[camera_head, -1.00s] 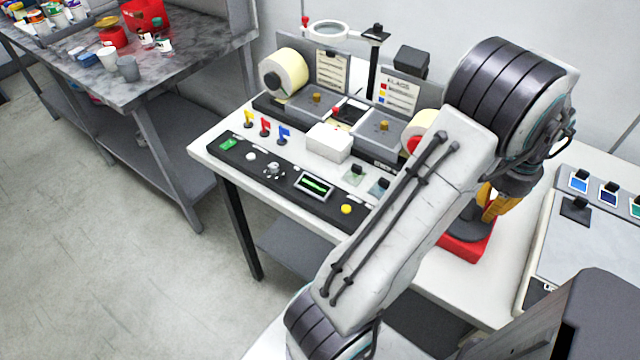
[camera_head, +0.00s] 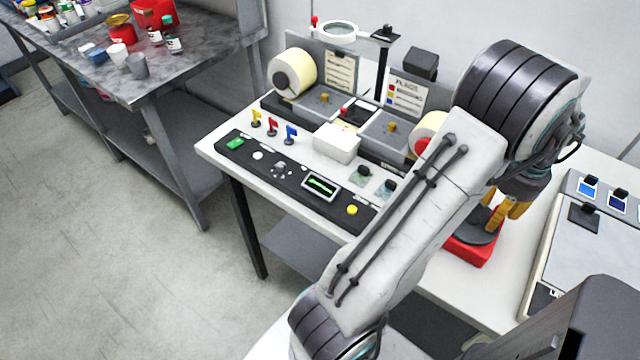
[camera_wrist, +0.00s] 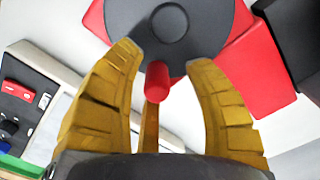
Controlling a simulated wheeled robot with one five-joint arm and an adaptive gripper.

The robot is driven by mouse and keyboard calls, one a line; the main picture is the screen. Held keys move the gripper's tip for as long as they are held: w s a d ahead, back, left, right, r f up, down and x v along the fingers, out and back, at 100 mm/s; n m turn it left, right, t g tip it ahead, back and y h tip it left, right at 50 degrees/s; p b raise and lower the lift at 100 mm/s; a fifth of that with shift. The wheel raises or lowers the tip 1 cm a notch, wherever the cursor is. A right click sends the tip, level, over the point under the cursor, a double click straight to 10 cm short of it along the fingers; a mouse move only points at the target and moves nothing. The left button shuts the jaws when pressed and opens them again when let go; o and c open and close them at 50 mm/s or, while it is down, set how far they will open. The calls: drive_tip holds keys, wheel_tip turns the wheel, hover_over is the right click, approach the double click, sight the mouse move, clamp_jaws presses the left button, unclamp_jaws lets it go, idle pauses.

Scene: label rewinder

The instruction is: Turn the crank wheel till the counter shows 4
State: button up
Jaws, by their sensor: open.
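The crank wheel is a dark grey disc (camera_head: 478,229) on a red base (camera_head: 470,250), at the right of the white table. In the wrist view the disc (camera_wrist: 205,35) fills the top, with a round hub and an upright red handle knob (camera_wrist: 157,82) near its edge. My gripper (camera_head: 499,219) is over the wheel, its yellow fingers pointing down. In the wrist view my gripper (camera_wrist: 166,62) is open, with one finger on each side of the red knob and a visible gap to both. A small display (camera_head: 321,186) glows green on the black panel; I cannot read a number.
The label rewinder with cream rolls (camera_head: 292,72) stands behind the panel. A white box (camera_head: 336,143) and small coloured flags (camera_head: 272,127) are near it. A grey device (camera_head: 590,250) stands close at the right of the wheel. My arm hides part of the table.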

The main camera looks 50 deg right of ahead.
drive_tip(key=shift+r+p, duration=3.6)
drive_tip(key=shift+r, duration=0.9)
